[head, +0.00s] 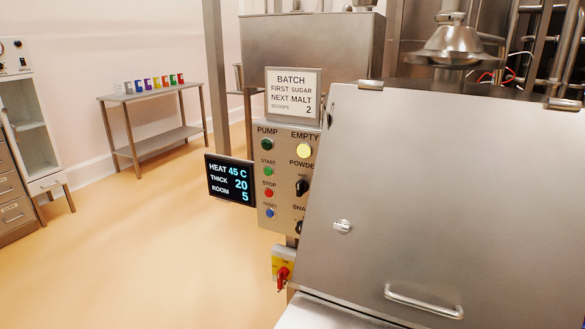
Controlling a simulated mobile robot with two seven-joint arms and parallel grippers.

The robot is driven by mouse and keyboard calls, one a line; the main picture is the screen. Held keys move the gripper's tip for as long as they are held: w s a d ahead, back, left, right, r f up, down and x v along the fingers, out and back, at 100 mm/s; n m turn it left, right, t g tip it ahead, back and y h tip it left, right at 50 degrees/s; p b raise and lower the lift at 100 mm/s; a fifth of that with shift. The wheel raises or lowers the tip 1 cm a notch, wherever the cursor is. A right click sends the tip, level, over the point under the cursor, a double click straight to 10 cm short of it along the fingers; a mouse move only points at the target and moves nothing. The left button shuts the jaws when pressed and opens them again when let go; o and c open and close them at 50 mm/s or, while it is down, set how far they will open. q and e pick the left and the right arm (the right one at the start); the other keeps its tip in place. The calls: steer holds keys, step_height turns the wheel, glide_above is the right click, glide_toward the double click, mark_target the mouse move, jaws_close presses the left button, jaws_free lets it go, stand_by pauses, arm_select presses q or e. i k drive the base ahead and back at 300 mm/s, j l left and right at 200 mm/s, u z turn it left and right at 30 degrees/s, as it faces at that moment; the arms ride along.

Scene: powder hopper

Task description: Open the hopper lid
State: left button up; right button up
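The hopper lid (450,190) is a large, sloping grey metal panel filling the right of the head view. It looks shut. A bar handle (424,302) sits near its lower edge, and a small round latch or knob (342,227) sits near its left edge. Hinge-like brackets show along its top edge, one at the left (370,85) and one at the right (565,104). The lid's right edge is cut off by the frame. Neither of my grippers is in view.
Left of the lid stand a control panel (286,185), a display (230,180), a batch sign (293,94) and a red switch (283,273). A metal post (217,80) rises behind. A bench (150,97) with several coloured items stands far left. The floor (150,250) between is clear.

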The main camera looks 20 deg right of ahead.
mark_target(463, 211)
steer(key=z, duration=1.6)
steer(key=u, duration=0.5)
